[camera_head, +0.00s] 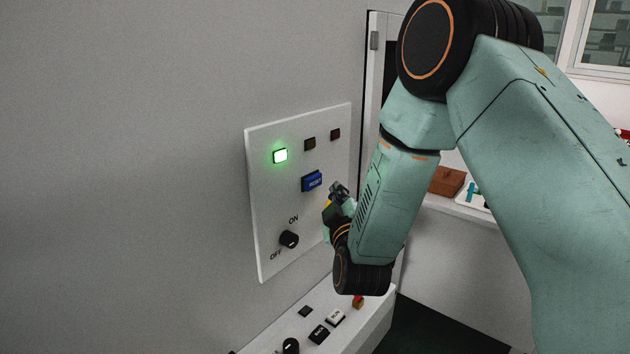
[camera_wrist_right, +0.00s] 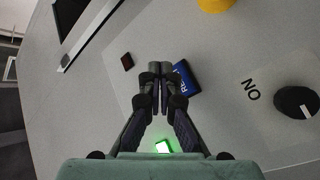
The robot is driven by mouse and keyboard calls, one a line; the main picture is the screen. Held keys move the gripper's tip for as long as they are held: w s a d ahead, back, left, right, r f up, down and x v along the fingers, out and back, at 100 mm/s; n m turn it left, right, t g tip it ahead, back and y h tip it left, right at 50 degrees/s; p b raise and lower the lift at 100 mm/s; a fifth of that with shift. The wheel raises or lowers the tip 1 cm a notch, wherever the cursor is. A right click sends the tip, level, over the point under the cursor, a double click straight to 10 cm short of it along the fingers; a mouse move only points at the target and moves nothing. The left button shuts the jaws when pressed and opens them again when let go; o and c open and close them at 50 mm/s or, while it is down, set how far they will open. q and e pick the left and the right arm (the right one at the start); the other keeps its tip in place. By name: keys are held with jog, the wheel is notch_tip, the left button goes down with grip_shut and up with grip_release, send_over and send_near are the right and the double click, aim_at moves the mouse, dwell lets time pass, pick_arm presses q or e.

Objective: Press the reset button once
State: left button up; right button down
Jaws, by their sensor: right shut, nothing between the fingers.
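The reset button (camera_head: 312,181) is a blue rectangular button on a light panel (camera_head: 270,203) on the grey wall. It also shows in the right wrist view (camera_wrist_right: 186,80), partly covered by my right gripper. My right gripper (camera_head: 340,189) is shut and empty, just to the right of the button in the head view. In the right wrist view its fingertips (camera_wrist_right: 161,66) lie beside the button's edge; I cannot tell whether they touch it. My left gripper is not in view.
A lit green lamp (camera_head: 280,156) and two dark lamps (camera_head: 310,144) sit above the button. A black ON/OFF knob (camera_head: 289,239) is below. A lower console (camera_head: 325,319) has several buttons. A yellow part (camera_wrist_right: 214,4) shows at the wrist view's top.

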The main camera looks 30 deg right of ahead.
jog(key=shift+s+d+p, duration=0.15)
jog(key=shift+s+d, duration=0.1)
jog(key=shift+s, duration=0.35)
jog(key=shift+s+d+p, duration=0.15)
jog(key=shift+s+d, duration=0.05)
jog(key=shift+s, duration=0.35)
jog(key=shift+w, duration=0.1)
